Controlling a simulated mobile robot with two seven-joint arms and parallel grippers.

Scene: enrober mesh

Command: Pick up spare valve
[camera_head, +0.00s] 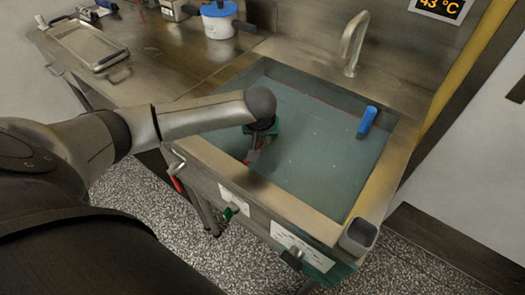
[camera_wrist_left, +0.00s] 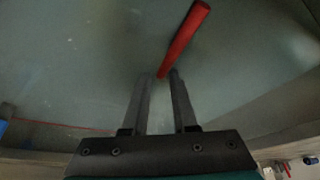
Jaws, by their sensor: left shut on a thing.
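My left gripper (camera_head: 256,150) reaches down over the sink basin (camera_head: 310,135). In the left wrist view its two fingers (camera_wrist_left: 160,82) are close together, with one end of a red bar (camera_wrist_left: 186,36) at their tips. The bar slants up and to the right, away from the fingers. My right gripper is not in view.
The basin holds greyish-blue water. A blue-handled thing (camera_head: 367,121) is at its right side. A faucet (camera_head: 354,42) stands behind. A red lever (camera_head: 176,184) and labelled controls (camera_head: 300,247) are on the sink's front. A pot (camera_head: 218,20) and metal tray (camera_head: 88,47) are on the counter.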

